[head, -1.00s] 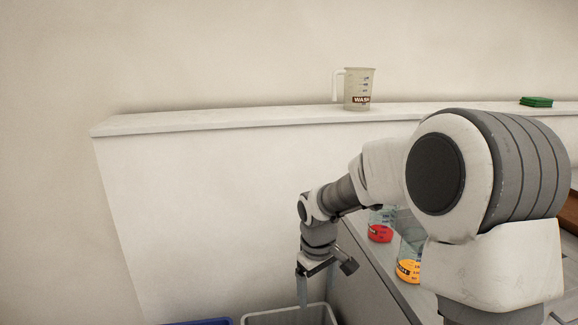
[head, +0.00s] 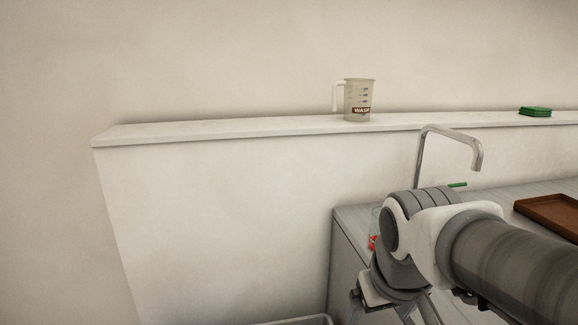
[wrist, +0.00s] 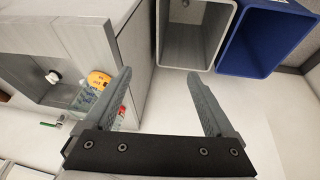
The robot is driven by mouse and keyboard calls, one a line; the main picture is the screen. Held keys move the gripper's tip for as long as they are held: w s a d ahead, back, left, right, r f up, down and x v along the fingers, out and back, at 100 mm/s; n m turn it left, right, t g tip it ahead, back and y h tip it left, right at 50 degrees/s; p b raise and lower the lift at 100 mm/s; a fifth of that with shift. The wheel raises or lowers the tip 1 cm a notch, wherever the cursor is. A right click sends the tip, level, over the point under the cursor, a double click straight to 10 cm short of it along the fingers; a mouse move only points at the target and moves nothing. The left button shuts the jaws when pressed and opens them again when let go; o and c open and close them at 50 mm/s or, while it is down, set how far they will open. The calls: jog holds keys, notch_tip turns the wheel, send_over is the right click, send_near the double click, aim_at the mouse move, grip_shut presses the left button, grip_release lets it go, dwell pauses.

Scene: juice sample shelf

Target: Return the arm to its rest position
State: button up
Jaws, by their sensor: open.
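My gripper (wrist: 158,75) is open in the wrist view, with its two grey fingers apart and nothing between them. In the head view my arm is folded at the lower right, in front of the counter, and the fingers are mostly cut off by the bottom edge. A beaker with orange contents (wrist: 98,80) and one with red contents (wrist: 122,110) show left of the fingers in the wrist view. The red one is mostly hidden behind my arm in the head view (head: 373,242).
A grey bin (wrist: 162,38) and a blue bin (wrist: 230,40) stand beyond the fingers. A jug marked WASH (head: 359,97) and a green stack (head: 535,112) sit on the ledge (head: 230,131). A tap (head: 420,160) and brown tray (head: 540,208) are near my arm.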

jog(key=s+m+t, duration=0.1)
jog(key=s, duration=0.5)
jog(key=shift+s+d+r+m+y, duration=0.25)
jog(key=shift+d+m+y, duration=0.05)
jog(key=shift+d+m, duration=0.1)
notch_tip(320, 180, up, 17)
jog(key=p, duration=1.7)
